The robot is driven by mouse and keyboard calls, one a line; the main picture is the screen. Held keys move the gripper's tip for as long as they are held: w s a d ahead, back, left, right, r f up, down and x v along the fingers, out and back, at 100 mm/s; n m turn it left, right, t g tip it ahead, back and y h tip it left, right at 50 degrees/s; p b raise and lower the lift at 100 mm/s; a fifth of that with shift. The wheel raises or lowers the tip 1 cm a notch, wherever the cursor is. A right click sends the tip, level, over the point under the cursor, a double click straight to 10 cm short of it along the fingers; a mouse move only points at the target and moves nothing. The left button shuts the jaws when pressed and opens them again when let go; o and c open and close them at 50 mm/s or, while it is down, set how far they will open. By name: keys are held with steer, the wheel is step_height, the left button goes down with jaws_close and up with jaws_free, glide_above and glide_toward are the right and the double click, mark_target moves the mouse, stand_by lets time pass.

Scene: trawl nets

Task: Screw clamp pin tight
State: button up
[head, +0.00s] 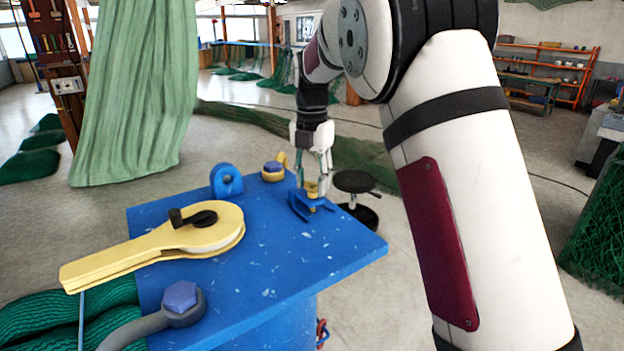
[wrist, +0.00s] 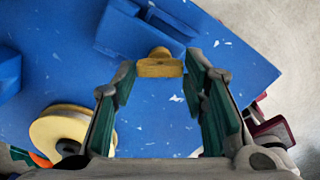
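The clamp pin (head: 313,188) has a yellow head and stands in a small blue clamp (head: 297,206) at the table's far right corner. My gripper (head: 316,180) points down over it, with fingers on either side of the head. In the wrist view, the yellow pin head (wrist: 160,67) lies between the tips of my gripper (wrist: 160,72) and nearly fills the gap. Whether the pads touch it I cannot tell. The blue clamp (wrist: 125,33) shows beyond the fingertips. The pin's lower part is hidden.
The blue table (head: 270,270) also carries a yellow block with a black crank (head: 150,245), a blue eye bracket (head: 226,181), a yellow fitting with a blue bolt (head: 272,171) and a grey shackle (head: 180,305). A black stool (head: 355,182) stands behind. The table's front right is clear.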

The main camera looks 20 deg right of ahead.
steer(key=c, duration=0.5)
steer(key=shift+m, duration=0.3)
